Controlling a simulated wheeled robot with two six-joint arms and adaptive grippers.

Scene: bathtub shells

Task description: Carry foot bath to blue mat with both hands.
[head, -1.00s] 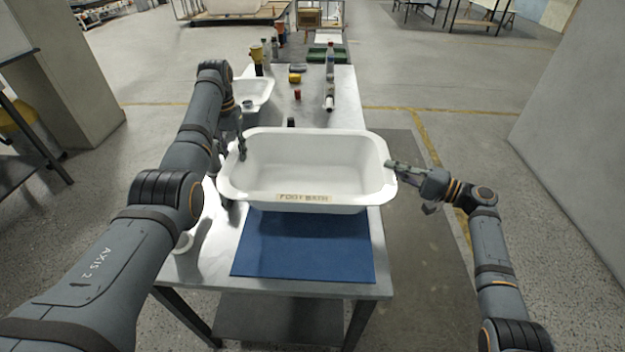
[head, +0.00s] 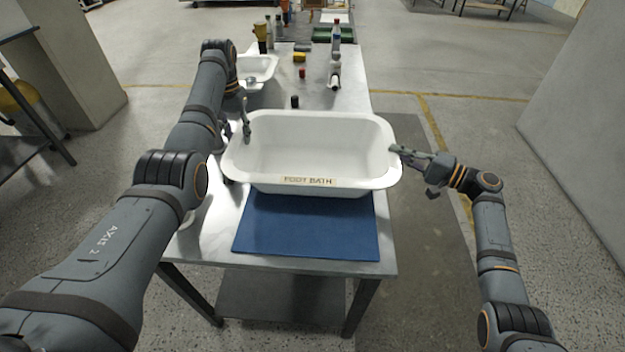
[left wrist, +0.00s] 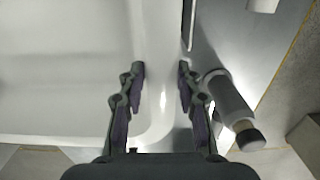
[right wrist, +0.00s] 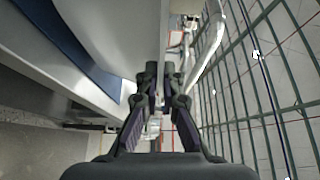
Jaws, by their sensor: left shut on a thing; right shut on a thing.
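The foot bath (head: 310,150) is a white tub with a "FOOT BATH" label on its front face. It looks level, and its right end reaches past the table's right edge. The blue mat (head: 305,228) lies on the table's front part; the tub's front covers its far edge from this view. My left gripper (head: 245,130) is shut on the tub's left rim, which runs between its fingers in the left wrist view (left wrist: 160,85). My right gripper (head: 398,152) is shut on the right rim. The gap under the tub is hidden.
The metal table (head: 220,225) holds a smaller white basin (head: 258,68), a yellow block (head: 299,57) and bottles (head: 335,70) behind the tub. A grey cylinder with a dark cap (left wrist: 230,105) is close to my left gripper. Floor is open right of the table.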

